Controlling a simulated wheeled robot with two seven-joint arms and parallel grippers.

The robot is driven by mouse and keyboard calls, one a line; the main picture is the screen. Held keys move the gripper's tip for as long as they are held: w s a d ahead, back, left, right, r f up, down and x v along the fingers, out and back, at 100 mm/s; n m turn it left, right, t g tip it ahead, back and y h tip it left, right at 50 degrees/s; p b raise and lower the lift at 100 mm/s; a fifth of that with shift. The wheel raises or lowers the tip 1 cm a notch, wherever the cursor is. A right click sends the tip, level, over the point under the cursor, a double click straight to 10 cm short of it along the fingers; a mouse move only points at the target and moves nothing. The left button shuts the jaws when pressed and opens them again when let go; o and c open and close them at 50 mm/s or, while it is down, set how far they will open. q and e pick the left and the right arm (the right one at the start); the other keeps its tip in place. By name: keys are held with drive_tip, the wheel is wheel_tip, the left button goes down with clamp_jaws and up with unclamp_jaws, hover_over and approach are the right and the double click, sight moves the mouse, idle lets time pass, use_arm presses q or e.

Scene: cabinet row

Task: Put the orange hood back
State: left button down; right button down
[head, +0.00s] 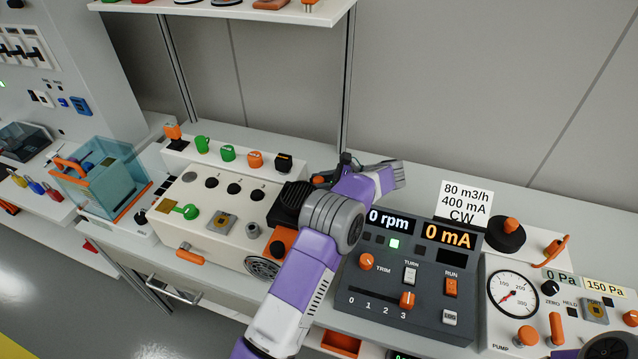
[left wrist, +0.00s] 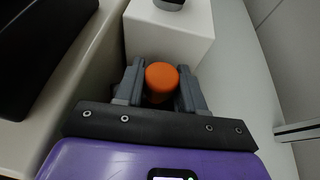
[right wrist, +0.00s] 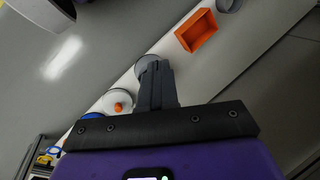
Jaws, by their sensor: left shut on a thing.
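The orange hood (left wrist: 161,77) is a round-topped orange cap between the fingers of my left gripper (left wrist: 158,88). My left gripper is shut on it, just off the end of a white block (left wrist: 165,38). In the head view my left gripper (head: 326,178) is beside the right end of the white ledge on the beige machine, and its fingers are mostly hidden by my arm. A bit of orange shows there. What lies under the hood is hidden. My right gripper (right wrist: 157,85) has its fingers together and nothing visible between them; it is outside the head view.
The ledge (head: 225,165) carries green, orange and black caps. A black finned part (head: 291,203) stands left of my arm. A dark control panel (head: 410,275) and a gauge unit (head: 512,297) are to the right. An orange tray (right wrist: 197,30) shows below my right gripper.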

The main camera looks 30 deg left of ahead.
use_arm(q)
drive_tip(key=shift+f, duration=0.2)
drive_tip(key=c, duration=0.7)
unclamp_jaws()
drive_tip(key=shift+r, duration=0.1)
drive_tip(key=shift+d+r, duration=0.1)
drive_tip(key=shift+r, duration=0.15)
drive_tip(key=p+v, duration=0.3)
drive_tip(key=v, duration=0.8)
drive_tip(key=shift+w+d+r, duration=0.1)
drive_tip(key=shift+w+d, duration=0.05)
drive_tip(key=shift+d, duration=0.2)
drive_tip(key=shift+r, duration=0.1)
